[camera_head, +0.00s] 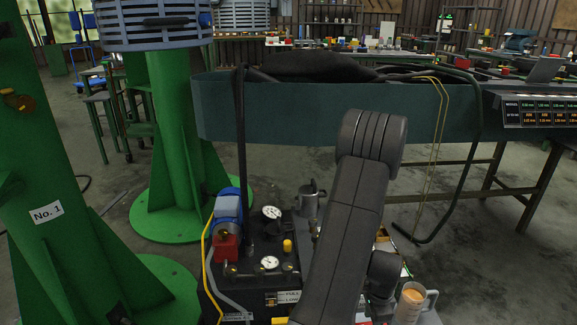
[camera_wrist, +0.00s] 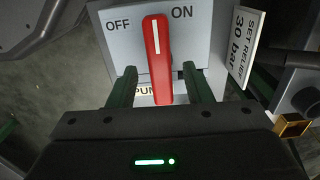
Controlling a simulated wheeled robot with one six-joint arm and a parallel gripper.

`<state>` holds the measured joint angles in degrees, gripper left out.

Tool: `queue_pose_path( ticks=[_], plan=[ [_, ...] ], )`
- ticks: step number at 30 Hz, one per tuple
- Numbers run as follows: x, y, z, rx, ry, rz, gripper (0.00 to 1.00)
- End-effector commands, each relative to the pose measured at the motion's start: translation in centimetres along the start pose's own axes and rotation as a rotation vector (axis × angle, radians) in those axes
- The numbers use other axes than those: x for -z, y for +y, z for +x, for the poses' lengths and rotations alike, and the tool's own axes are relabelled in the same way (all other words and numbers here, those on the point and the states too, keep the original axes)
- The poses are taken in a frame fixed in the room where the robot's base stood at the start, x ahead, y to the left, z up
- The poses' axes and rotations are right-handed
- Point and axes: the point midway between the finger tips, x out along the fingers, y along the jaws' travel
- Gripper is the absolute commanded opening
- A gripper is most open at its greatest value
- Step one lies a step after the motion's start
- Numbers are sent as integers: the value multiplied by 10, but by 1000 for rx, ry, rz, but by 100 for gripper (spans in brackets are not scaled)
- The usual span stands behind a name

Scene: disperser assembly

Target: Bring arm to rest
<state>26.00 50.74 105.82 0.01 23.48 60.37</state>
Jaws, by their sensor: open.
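In the wrist view my gripper (camera_wrist: 161,88) is open, with one green finger on each side of a red switch handle (camera_wrist: 157,50). The handle stands nearly upright, its white line pointing up between the words OFF and ON on a grey switch plate (camera_wrist: 192,18). In the head view my dark arm (camera_head: 345,220) reaches down over the machine in front of me; the gripper and the switch are hidden there.
A mug (camera_head: 412,300) stands at lower right. Green pillars (camera_head: 175,140) stand at left. In the wrist view a brass fitting (camera_wrist: 291,125) is at right.

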Motion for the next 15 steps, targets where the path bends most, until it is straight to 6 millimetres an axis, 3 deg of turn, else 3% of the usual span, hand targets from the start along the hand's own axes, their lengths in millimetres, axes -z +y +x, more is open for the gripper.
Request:
queue_pose_path(
  ticks=[2, 4, 15],
  plan=[
    [0, 1, 22, -3, -2, 0, 45],
    [0, 0, 14, 1, 1, -60, 45],
    [0, 0, 13, 1, 1, -362, 45]
  ],
)
